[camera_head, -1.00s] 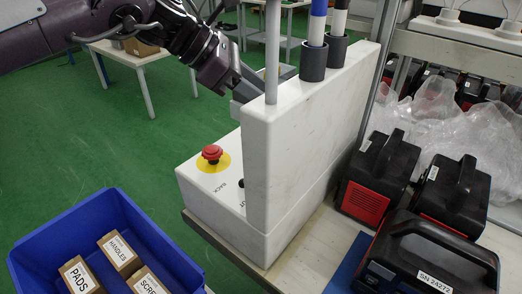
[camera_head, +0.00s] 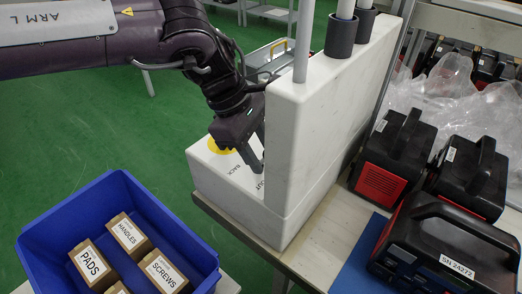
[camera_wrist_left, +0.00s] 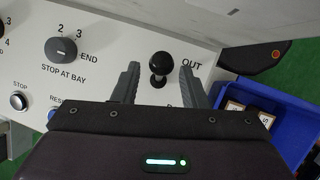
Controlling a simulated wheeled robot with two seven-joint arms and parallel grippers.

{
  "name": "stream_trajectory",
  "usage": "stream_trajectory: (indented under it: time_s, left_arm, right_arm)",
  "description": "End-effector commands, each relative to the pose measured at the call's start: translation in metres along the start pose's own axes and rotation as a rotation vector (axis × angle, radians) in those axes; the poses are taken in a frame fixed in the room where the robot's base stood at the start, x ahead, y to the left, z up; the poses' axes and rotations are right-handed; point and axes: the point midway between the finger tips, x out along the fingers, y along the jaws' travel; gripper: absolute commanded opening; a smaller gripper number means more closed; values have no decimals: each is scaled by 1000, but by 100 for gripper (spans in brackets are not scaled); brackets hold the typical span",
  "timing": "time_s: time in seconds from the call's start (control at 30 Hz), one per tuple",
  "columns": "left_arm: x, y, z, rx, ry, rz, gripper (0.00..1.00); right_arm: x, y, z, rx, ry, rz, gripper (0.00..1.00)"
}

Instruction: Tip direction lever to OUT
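The direction lever (camera_wrist_left: 158,64) has a black ball knob on a short stem and stands on the white panel (camera_wrist_left: 100,70), near the printed word OUT. My left gripper (camera_wrist_left: 159,68) is open, with one finger on each side of the lever; I cannot tell whether either finger touches it. In the head view my left gripper (camera_head: 252,152) reaches down to the white control box (camera_head: 233,190), close against its tall upright wall (camera_head: 310,120). The lever is hidden there. My right gripper is not in view.
A stop-at-bay knob (camera_wrist_left: 61,50) and small push buttons sit beside the lever. My gripper covers most of the yellow disc (camera_head: 214,147). A blue crate (camera_head: 45,215) with labelled boxes stands at front left. Black and red units (camera_head: 445,250) are at right.

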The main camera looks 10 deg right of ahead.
Motion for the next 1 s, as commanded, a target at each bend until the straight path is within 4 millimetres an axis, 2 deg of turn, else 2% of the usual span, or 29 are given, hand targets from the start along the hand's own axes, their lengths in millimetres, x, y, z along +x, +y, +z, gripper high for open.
stream_trajectory:
  time_s: [0.33,0.63,1.0]
  left_arm:
    - [5,0,0,0,-1,0,38]
    - [5,0,1,0,-1,1,0]
    - [3,1,1,-3,-36,-3,0]
  right_arm:
    - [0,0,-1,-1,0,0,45]
    - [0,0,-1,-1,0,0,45]
    - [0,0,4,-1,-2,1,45]
